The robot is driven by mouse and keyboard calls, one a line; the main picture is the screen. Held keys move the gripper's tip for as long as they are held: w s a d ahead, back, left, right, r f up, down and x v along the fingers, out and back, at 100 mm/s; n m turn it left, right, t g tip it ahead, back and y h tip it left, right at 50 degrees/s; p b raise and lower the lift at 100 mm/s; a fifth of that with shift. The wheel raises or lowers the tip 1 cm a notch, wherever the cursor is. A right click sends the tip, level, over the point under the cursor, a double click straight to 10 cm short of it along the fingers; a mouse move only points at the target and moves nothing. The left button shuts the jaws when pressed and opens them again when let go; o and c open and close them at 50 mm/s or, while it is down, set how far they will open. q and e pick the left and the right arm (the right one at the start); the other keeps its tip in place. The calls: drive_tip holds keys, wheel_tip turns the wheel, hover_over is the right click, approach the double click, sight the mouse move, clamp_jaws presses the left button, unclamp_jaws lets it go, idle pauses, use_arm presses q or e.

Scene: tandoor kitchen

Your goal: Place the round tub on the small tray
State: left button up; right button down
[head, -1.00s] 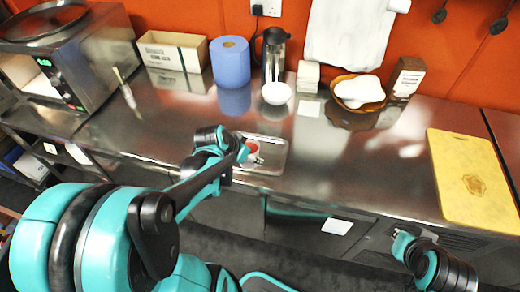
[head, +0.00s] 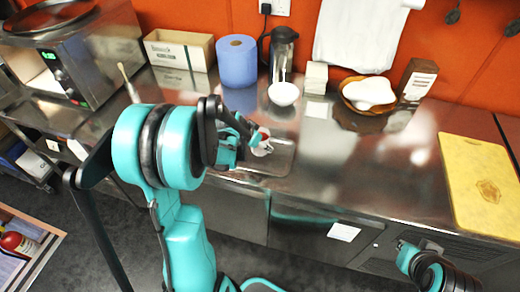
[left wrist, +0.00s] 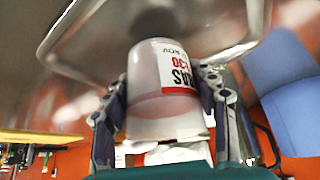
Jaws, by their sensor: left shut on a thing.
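The round tub (left wrist: 160,84) is whitish and see-through, with a red and black printed label, in the left wrist view. My left gripper (head: 255,144) is shut on it, one finger on each side. In the head view the tub (head: 262,147) is small and partly hidden by the gripper. The small tray (head: 282,168) is shiny metal and lies near the counter's front edge. The tub is over the tray in the head view; whether it touches is unclear. The tray's rim (left wrist: 62,72) also shows in the left wrist view. My right gripper (head: 408,256) is at the lower right, its fingers unclear.
Behind the tray stand a white bowl (head: 284,94), a blue roll (head: 237,61) and a steel flask (head: 282,50). A basket (head: 348,99) with a white bundle is at the back right. A yellow board (head: 482,180) lies right. The counter between tray and board is clear.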

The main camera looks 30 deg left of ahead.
use_arm(q)
wheel_tip(320, 180, down, 2)
drive_tip(key=shift+f+b, duration=0.2)
drive_tip(key=shift+b, duration=0.1)
drive_tip(key=shift+r, duration=0.1)
drive_tip(key=shift+f, duration=0.2)
drive_tip(key=o, duration=1.5)
drive_tip(key=shift+r, duration=0.1)
